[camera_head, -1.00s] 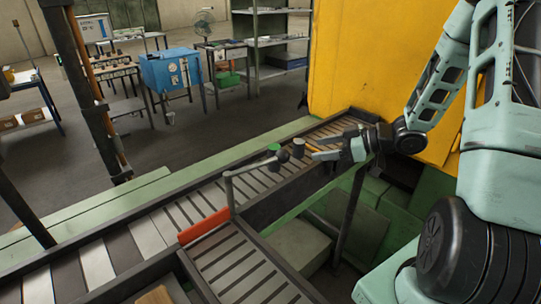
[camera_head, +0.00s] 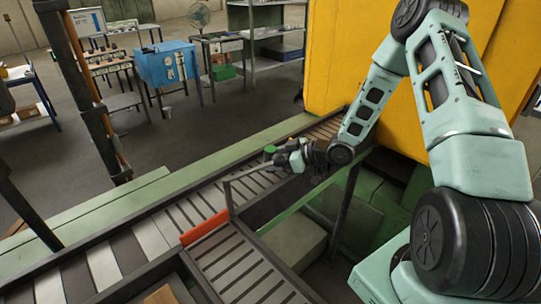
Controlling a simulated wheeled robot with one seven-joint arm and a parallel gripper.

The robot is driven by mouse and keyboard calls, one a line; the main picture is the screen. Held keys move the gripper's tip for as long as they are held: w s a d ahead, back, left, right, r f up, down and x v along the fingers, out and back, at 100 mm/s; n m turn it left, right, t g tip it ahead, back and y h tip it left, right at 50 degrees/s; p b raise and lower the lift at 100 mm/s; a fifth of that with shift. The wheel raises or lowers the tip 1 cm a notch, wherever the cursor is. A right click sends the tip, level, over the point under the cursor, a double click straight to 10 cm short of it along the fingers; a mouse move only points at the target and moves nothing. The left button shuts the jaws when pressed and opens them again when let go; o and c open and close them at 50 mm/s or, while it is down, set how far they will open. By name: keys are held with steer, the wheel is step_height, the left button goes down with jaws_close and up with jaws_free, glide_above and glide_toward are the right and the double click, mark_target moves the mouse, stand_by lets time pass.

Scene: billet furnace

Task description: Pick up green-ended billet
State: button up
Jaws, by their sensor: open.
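The green-ended billet (camera_head: 270,149) stands on the slatted conveyor, in the middle of the head view. Only its green top shows clearly, and its lower part is hidden behind my gripper. My gripper (camera_head: 277,160) is open, low over the conveyor, and right beside the billet at its near right side. From this view I cannot tell whether the fingers are around the billet or only next to it. The grey-topped billets beside it are hidden by my gripper.
The conveyor (camera_head: 188,212) runs from lower left to the yellow machine (camera_head: 400,120). An orange stop plate (camera_head: 205,227) on a grey bracket stands at the front branch. A blue box (camera_head: 168,63) and tables stand at the back.

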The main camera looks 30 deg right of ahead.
steer(key=shift+w+a+f, duration=0.2)
steer(key=shift+w+a, duration=0.05)
steer(key=shift+w, duration=0.05)
jaws_close()
steer(key=shift+r, duration=0.15)
